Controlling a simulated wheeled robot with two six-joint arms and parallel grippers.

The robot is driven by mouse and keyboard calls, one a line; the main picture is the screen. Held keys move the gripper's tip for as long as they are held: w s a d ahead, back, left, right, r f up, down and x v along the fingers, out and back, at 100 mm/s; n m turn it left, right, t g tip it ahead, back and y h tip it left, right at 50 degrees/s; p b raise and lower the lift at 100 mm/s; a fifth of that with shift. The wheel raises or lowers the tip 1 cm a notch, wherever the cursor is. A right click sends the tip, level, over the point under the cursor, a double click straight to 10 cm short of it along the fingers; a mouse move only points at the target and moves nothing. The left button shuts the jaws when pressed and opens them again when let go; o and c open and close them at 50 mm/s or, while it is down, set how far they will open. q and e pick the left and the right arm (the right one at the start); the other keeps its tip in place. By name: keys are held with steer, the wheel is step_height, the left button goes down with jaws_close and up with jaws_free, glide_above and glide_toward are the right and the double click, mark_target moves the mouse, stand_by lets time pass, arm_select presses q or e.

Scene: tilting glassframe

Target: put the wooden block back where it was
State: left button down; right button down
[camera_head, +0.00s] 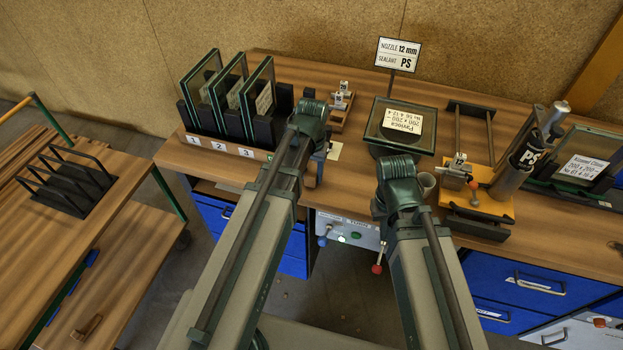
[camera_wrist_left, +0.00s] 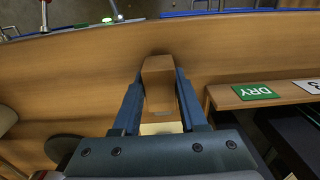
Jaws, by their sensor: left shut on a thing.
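The wooden block (camera_wrist_left: 159,78) is a brown piece between the two blue fingers of my left gripper (camera_wrist_left: 160,95) in the left wrist view. My left gripper is shut on it, over the bench top near its front edge. In the head view the left gripper (camera_head: 317,163) is partly behind my arm, and a brown bit of the block (camera_head: 311,175) shows beside it. I cannot tell whether the block touches the bench. My right gripper is hidden behind its own arm.
A rack (camera_head: 262,130) with several upright glass panes stands left of the gripper, its front edge bearing numbers and a green DRY label (camera_wrist_left: 255,92). A glass pane on a stand (camera_head: 400,146) is to the right. Bare bench lies between.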

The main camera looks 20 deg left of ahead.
mark_target(312, 171)
arm_select(q)
steer(key=shift+f, duration=0.15)
arm_select(e)
steer(key=shift+f, duration=0.2)
arm_select(q)
steer(key=shift+f, duration=0.1)
arm_select(e)
steer(key=shift+f, duration=0.1)
arm_select(q)
steer(key=shift+f, duration=0.15)
steer(key=shift+c, duration=2.2)
jaws_free()
step_height(312, 171, up, 13)
steer(key=p, duration=1.2)
steer(key=s+d+m+y, duration=0.1)
steer(key=s+d+m, duration=0.2)
steer(key=s+d, duration=0.7)
steer(key=s, duration=0.3)
steer(key=shift+d+f, duration=0.2)
steer(key=shift+d, duration=0.05)
arm_select(e)
step_height(312, 171, up, 12)
